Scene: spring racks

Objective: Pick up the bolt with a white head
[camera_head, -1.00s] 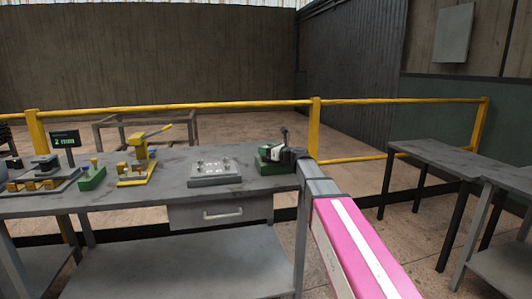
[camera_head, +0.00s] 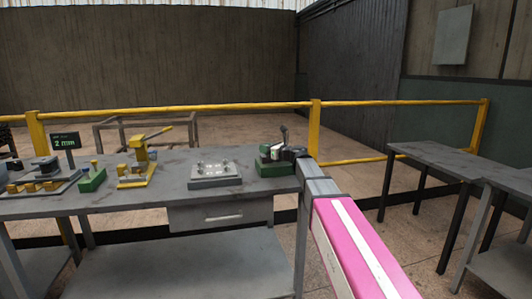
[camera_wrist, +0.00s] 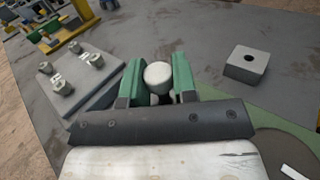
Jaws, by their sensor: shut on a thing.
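The bolt's round white head (camera_wrist: 158,74) is between the two green fingers of my gripper (camera_wrist: 158,66) in the wrist view. The gripper is shut on it, and the bolt's shank is mostly hidden under the head and by the gripper. In the head view my gripper (camera_head: 285,152) is at the right end of the workbench (camera_head: 120,205), by a green block (camera_head: 272,168). The bolt is too small there to make out clearly.
A grey plate (camera_wrist: 72,96) with several light pegs lies left of my gripper; it also shows in the head view (camera_head: 215,183). A grey block with a hole (camera_wrist: 247,63) sits to the right. A yellow press (camera_head: 140,165) stands farther left. Empty tables (camera_head: 435,156) are at right.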

